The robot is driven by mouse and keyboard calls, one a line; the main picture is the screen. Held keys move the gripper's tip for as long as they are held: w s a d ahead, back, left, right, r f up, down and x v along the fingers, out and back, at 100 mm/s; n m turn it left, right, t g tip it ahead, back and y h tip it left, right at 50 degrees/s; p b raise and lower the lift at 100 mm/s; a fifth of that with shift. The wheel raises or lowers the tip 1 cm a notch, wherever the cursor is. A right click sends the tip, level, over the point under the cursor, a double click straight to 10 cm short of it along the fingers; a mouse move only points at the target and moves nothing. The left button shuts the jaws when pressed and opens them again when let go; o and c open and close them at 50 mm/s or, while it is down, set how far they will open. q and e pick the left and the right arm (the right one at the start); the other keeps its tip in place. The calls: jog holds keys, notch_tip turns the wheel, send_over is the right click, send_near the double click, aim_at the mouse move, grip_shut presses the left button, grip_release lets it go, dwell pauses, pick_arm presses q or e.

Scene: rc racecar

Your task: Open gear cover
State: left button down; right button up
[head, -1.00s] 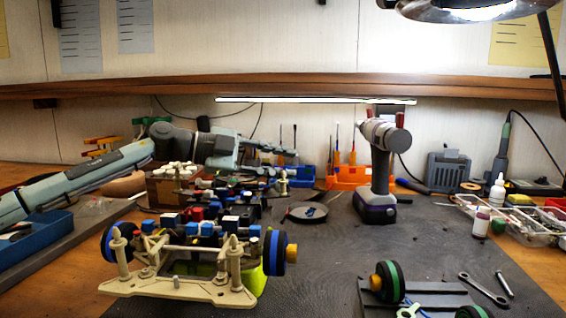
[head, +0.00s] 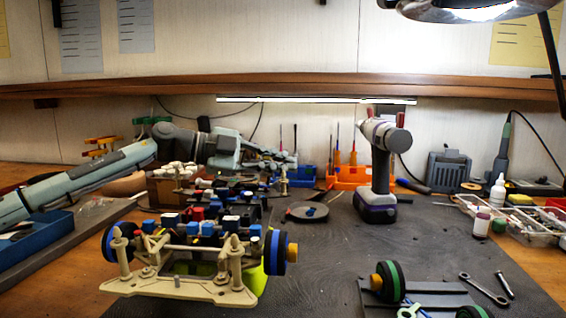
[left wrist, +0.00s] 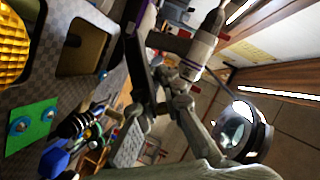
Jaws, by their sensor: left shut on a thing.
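The racecar stands on the dark mat, with its beige front plate (head: 181,284) towards me and a blue-rimmed wheel (head: 274,252) on its right. Its middle carries blue, red and black parts; I cannot pick out the gear cover among them. My left gripper (head: 284,161) reaches in from the left behind the car, above its far end. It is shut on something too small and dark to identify. The left wrist view is tilted and shows grey gripper links (left wrist: 183,103), with the held thing unclear. My right gripper is not in view.
A power drill (head: 378,170) stands upright right of my left gripper. A round dark dish (head: 302,213) and orange tool holder (head: 347,177) are nearby. A grey plate with wheels (head: 440,298) lies front right. The mat's middle right is clear.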

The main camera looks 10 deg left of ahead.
pick_arm(q)
jog(key=shift+w+r, duration=0.1)
jog(key=shift+r, duration=0.15)
jog(key=n, duration=0.1)
jog(key=w+r+n+g, duration=0.1)
jog(key=shift+w+n+g, duration=0.1)
jog(key=shift+n+g, duration=0.2)
jog(key=w+n+g, duration=0.1)
jog(key=n+g, duration=0.1)
jog(key=shift+w+a+r+n+y, duration=0.2)
jog(key=shift+w+n+y, duration=0.1)
jog(key=shift+w+n, duration=0.1)
jog(key=shift+w, duration=0.2)
dwell(0.4)
jog(key=c, duration=1.6)
grip_release()
jog(key=shift+c, duration=0.2)
